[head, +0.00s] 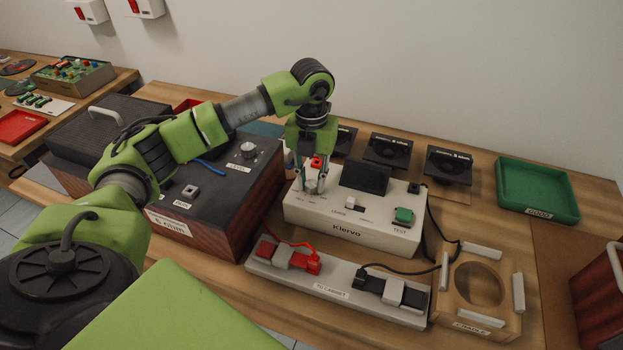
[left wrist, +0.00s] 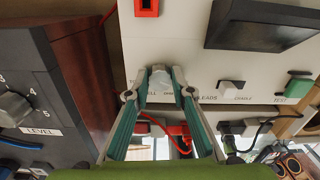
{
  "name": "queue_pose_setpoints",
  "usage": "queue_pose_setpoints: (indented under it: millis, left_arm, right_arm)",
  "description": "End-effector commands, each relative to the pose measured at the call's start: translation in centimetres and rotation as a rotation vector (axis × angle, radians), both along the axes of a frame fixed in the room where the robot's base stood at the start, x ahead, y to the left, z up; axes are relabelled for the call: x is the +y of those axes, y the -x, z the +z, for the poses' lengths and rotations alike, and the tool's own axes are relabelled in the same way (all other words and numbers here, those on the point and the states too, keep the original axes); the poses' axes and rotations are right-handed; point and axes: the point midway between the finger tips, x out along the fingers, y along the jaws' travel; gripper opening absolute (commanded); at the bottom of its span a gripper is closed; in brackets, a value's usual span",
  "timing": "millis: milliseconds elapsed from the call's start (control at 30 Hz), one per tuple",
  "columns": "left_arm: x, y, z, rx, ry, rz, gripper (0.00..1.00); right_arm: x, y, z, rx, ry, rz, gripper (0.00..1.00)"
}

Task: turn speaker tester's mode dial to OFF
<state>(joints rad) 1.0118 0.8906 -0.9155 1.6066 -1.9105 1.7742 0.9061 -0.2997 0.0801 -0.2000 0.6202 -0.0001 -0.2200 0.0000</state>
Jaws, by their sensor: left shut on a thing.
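The speaker tester (head: 352,235) is a white box marked Kiervo on the wooden bench, with a dark screen (head: 366,178) on its top. My left gripper (head: 314,184) reaches down onto the tester's left part. In the left wrist view its two teal fingers (left wrist: 160,90) are closed on the small pale mode dial (left wrist: 158,75), one on each side. The fingers cover part of the lettering around the dial, so its setting cannot be read. My right gripper is not in view.
A red socket (head: 316,161) is just behind the dial. A LEADS/CRADLE switch (head: 354,204) and green TEST button (head: 403,216) lie to its right. The dark amplifier box (head: 211,180) stands close on the left. The clip strip (head: 335,287) and wooden cradle (head: 479,290) are in front.

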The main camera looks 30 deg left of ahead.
Motion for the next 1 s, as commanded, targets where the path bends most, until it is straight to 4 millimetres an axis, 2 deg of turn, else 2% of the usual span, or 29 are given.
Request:
queue_pose_setpoints:
  millis: [267,300,367,767,867,1000]
  left_arm:
    - [0.1,-0.1,0.1,-0.003,0.000,0.003,0.00]
    - [0.1,-0.1,0.1,-0.003,0.000,0.003,0.24]
    - [0.0,-0.1,0.1,-0.003,0.000,0.003,0.39]
    - [0.0,-0.1,0.4,-0.002,0.000,0.001,0.39]
    - [0.0,-0.1,1.5,-0.004,0.002,0.001,0.39]
    - [0.0,-0.2,4.3,-0.007,0.001,0.001,0.39]
  right_arm:
    - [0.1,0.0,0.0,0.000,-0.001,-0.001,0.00]
    - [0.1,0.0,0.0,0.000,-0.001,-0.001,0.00]
    - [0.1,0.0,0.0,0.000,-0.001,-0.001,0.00]
    - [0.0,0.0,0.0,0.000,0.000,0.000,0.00]
    - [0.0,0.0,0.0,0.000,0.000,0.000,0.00]
    - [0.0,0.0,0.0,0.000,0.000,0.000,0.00]
